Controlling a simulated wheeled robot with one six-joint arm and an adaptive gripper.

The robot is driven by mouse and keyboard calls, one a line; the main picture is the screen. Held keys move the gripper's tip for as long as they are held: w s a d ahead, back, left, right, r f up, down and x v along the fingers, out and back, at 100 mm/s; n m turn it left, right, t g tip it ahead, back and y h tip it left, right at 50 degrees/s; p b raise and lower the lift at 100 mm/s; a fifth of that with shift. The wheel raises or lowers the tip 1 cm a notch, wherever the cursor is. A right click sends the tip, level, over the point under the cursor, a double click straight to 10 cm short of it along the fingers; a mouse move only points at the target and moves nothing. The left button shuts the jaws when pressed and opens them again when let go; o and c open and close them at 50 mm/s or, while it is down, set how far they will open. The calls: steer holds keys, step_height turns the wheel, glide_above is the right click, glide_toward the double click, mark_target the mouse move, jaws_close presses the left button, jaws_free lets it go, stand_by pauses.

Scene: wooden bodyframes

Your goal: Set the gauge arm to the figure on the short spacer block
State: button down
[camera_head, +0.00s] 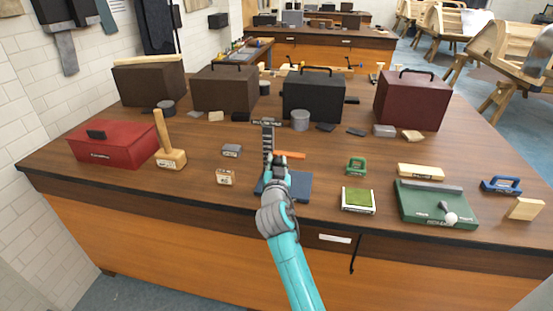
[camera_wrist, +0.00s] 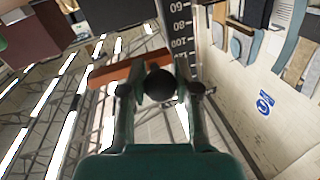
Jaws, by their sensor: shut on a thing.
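The gauge is a dark upright scale (camera_head: 267,143) on a blue base (camera_head: 300,188), with an orange arm (camera_head: 291,154) reaching out to the right. My gripper (camera_head: 275,163) is at the gauge and hides its lower part. In the wrist view my gripper (camera_wrist: 160,90) is shut on a dark round knob (camera_wrist: 159,83) at the orange arm (camera_wrist: 130,67). The scale (camera_wrist: 179,42) reads 60, 80, 100 and more; the arm's end lies near the 100 mark, its exact reading unclear. A small wooden block (camera_head: 226,177) with dark figures, unreadable here, stands left of the base; a greyer block (camera_head: 232,150) lies behind it.
A mallet (camera_head: 171,158) and red toolbox (camera_head: 112,143) stand at the left. A green pad box (camera_head: 358,200), green clamp (camera_head: 356,166) and green board (camera_head: 436,205) are at the right. Dark cases (camera_head: 313,97) line the back. A grey cylinder (camera_head: 300,121) stands behind the gauge.

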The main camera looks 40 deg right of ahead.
steer(key=c, duration=0.8)
jaws_free()
steer(key=v, duration=1.2)
steer(key=shift+c, duration=0.3)
